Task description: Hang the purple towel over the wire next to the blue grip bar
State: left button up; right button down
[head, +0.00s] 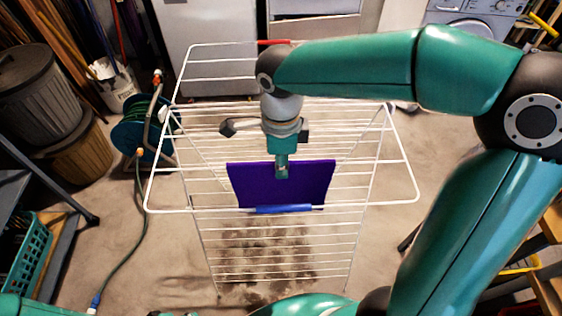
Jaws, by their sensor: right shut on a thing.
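The purple towel (283,187) is in the middle of the head view, spread flat among the wires of the white drying rack (215,211). My right gripper (282,172) is shut on the towel near the middle of its far part, with the arm reaching in from the right. The blue grip bar (284,209) is on the rack's near rail, just in front of the towel's near edge. I cannot tell whether the towel rests on a wire or hangs above it. My left gripper is not in view; only a bit of green arm shows at the bottom.
A red bar (273,42) is on the rack's far rail. A hose reel (140,130) and a bin (38,92) stand at the left, with a teal basket (25,262) below. White appliances (215,45) stand behind. The floor right of the rack is partly clear.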

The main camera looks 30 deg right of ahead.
jog(key=c, duration=1.1)
grip_release()
jog(key=shift+r, duration=0.15)
notch_tip(320, 180, up, 12)
jog(key=shift+f, duration=0.2)
